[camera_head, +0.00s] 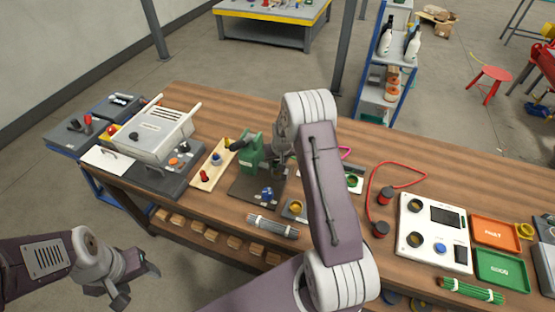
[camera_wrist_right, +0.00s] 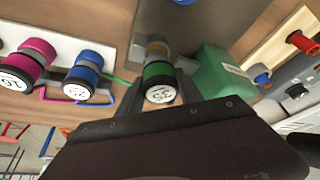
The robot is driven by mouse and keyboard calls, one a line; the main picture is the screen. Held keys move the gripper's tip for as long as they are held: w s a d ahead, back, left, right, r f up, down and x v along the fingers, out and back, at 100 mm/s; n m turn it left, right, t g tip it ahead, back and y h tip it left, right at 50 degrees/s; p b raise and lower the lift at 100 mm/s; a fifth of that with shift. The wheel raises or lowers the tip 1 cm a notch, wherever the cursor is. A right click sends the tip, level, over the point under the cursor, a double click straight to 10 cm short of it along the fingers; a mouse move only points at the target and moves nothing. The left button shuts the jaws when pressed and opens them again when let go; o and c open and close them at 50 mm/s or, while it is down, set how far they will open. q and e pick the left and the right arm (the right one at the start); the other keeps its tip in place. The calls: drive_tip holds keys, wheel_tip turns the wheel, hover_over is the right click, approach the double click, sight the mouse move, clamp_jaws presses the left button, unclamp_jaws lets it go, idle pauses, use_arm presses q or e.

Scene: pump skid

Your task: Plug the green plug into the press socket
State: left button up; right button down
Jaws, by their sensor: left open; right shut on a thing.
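The green plug (camera_wrist_right: 159,72), with a numbered white end face, shows in the right wrist view between the fingers of my right gripper (camera_wrist_right: 161,88), which is shut on it. A yellowish ring or tip (camera_wrist_right: 156,46) shows just beyond it; I cannot tell whether the plug is seated there. The green press (camera_head: 250,152) stands on a dark base left of my right arm, and its body (camera_wrist_right: 218,82) is close beside the plug. The right fingertips are mostly hidden in the head view. My left gripper (camera_head: 134,290) is open and empty, off the table's front left.
Blue (camera_wrist_right: 83,72) and magenta (camera_wrist_right: 30,62) plugs sit left of the green one. A yellow-ringed socket box (camera_head: 295,208) and a bundle of grey rods (camera_head: 272,227) lie near the front edge. A white control panel (camera_head: 432,232) and a red cable (camera_head: 398,164) are at right.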

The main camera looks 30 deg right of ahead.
drive_tip(key=shift+f+b, duration=1.1)
drive_tip(key=shift+f, duration=0.35)
drive_tip(key=c, duration=0.7)
unclamp_jaws()
drive_tip(key=b+v, duration=0.1)
drive_tip(key=v, duration=0.8)
